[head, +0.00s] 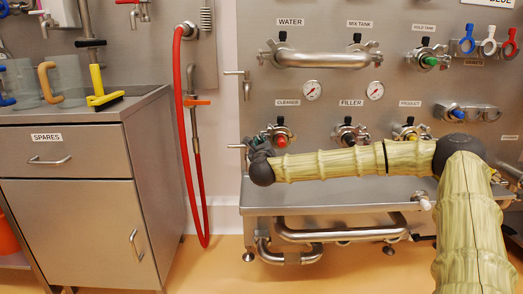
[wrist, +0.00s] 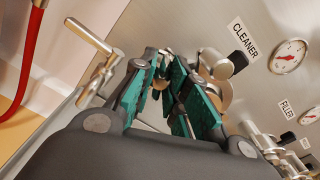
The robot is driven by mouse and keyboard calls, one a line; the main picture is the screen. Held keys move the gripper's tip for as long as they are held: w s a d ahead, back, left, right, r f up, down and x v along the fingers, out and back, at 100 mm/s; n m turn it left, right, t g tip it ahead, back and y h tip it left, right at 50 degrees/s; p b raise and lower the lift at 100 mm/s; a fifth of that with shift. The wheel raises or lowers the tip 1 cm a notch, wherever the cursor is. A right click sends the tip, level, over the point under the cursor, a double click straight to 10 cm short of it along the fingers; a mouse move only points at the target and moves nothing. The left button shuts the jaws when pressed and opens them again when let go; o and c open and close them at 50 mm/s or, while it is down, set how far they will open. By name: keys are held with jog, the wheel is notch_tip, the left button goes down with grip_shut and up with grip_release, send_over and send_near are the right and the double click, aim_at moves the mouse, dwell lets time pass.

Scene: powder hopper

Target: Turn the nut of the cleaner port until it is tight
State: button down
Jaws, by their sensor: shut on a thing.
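The cleaner port (head: 281,139), with a red centre and a metal wing nut, sits on the steel panel under the CLEANER label in the head view. My gripper (wrist: 166,78) has its green-padded fingers at this port, shut on a part of the nut. The nut's metal (wrist: 215,68) shows in the wrist view behind and right of the right finger. The part between the pads is mostly hidden. In the head view my dark wrist is just below and left of the port, and the fingers are hard to make out.
The filler port (head: 349,134) and product port (head: 410,132) stand to the right. A small metal tap (wrist: 93,45) is close left of my fingers in the wrist view. A red hose (head: 190,130) hangs left of the panel. A steel ledge (head: 330,190) runs below my arm.

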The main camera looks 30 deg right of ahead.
jog(key=shift+f+m+b, duration=0.2)
jog(key=shift+m+b, duration=0.55)
jog(key=shift+b, duration=0.4)
jog(key=shift+f+m+b, duration=0.2)
jog(key=shift+m+b, duration=0.55)
jog(key=shift+b, duration=0.35)
jog(key=shift+r+m+b, duration=0.2)
jog(key=shift+m+b, duration=0.1)
jog(key=shift+m, duration=0.1)
jog(key=shift+f, duration=0.1)
jog(key=shift+f+m+b, duration=0.15)
jog(key=shift+m+b, duration=0.45)
jog(key=shift+b, duration=0.5)
jog(key=c, duration=1.6)
grip_release()
jog(key=shift+r, duration=0.3)
jog(key=shift+o, duration=0.2)
